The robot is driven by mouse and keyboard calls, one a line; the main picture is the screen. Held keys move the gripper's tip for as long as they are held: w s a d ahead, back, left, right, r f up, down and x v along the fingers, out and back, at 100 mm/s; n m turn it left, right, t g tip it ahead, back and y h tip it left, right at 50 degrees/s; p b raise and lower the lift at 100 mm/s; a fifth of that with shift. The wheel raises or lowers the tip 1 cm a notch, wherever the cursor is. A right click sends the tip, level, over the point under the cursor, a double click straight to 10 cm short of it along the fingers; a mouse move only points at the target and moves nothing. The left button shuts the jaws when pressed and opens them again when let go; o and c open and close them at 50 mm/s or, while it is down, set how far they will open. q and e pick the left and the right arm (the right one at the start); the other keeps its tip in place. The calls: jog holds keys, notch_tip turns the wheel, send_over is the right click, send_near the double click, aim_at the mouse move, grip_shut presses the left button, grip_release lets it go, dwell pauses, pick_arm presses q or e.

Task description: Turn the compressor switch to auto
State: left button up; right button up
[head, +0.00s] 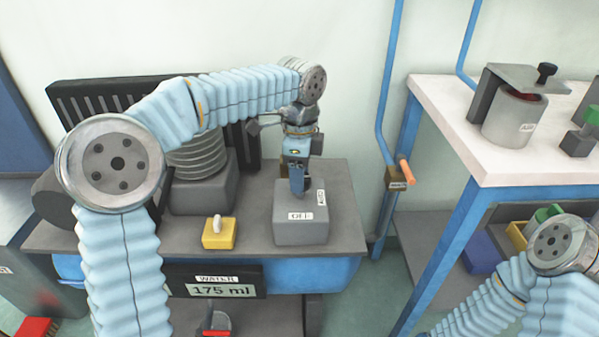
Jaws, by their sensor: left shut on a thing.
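The compressor switch is a grey box (301,232) on the dark grey top of the compressor. An OFF label (300,216) is on the front part of its top face, and a second, sideways label (321,197), too small to read surely, is at the right. My left gripper (297,188) points down onto the top of the box, shut on the switch knob. The gripper hides the knob, so I cannot tell which label it points to. My right arm shows at the lower right, but its gripper is out of view.
A yellow block with a pale toggle (219,234) stands left of the switch box. A ribbed cylinder (197,159) is behind it. A display reading WATER 175 ml (220,290) is on the front. A blue pipe with an orange lever (406,172) and a white-topped bench (440,100) are right.

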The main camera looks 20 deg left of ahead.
pick_arm(q)
jog(key=shift+m, duration=0.5)
jog(key=o, duration=1)
jog(key=shift+o, duration=0.2)
notch_tip(320, 180, up, 14)
jog(key=shift+f, duration=0.1)
